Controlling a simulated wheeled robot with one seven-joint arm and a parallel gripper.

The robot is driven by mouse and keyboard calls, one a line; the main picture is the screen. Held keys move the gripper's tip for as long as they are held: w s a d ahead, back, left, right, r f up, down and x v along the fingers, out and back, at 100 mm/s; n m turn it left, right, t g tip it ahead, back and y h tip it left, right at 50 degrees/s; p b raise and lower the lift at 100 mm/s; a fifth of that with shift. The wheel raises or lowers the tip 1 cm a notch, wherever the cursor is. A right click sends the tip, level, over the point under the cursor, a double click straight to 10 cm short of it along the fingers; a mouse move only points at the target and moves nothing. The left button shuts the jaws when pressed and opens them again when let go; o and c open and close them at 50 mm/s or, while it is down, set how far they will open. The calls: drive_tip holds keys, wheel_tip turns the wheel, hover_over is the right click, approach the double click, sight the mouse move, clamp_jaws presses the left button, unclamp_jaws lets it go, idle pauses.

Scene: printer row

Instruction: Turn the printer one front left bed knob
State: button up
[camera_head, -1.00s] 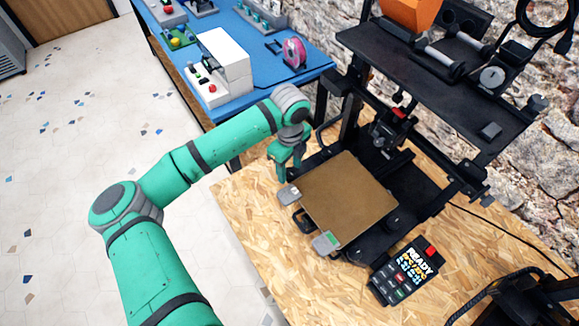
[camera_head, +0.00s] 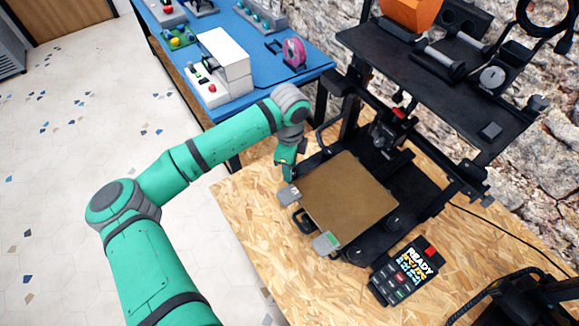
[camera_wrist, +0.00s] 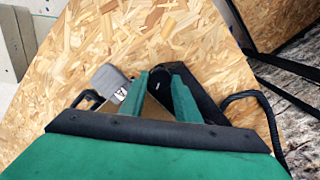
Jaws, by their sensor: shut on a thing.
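The printer's tan bed plate (camera_head: 346,197) lies flat on its black frame. My gripper (camera_head: 288,173) points down at the bed's upper left corner, beside a grey label tab (camera_head: 289,195). In the wrist view, my gripper's two green fingers (camera_wrist: 162,88) are closed about a small black knob (camera_wrist: 160,77) at that corner. The knob is mostly hidden by the fingers there, and hidden in the head view. The grey tab (camera_wrist: 108,80) shows just left of the fingers in the wrist view.
A control box (camera_head: 405,272) reading READY stands on the chipboard table (camera_head: 262,235). The printer's dark upper shelf (camera_head: 440,80) overhangs the back. A blue bench (camera_head: 265,55) stands behind.

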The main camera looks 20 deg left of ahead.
drive_tip(key=o, duration=1)
drive_tip(key=shift+o, duration=0.2)
drive_tip(key=shift+s, duration=0.1)
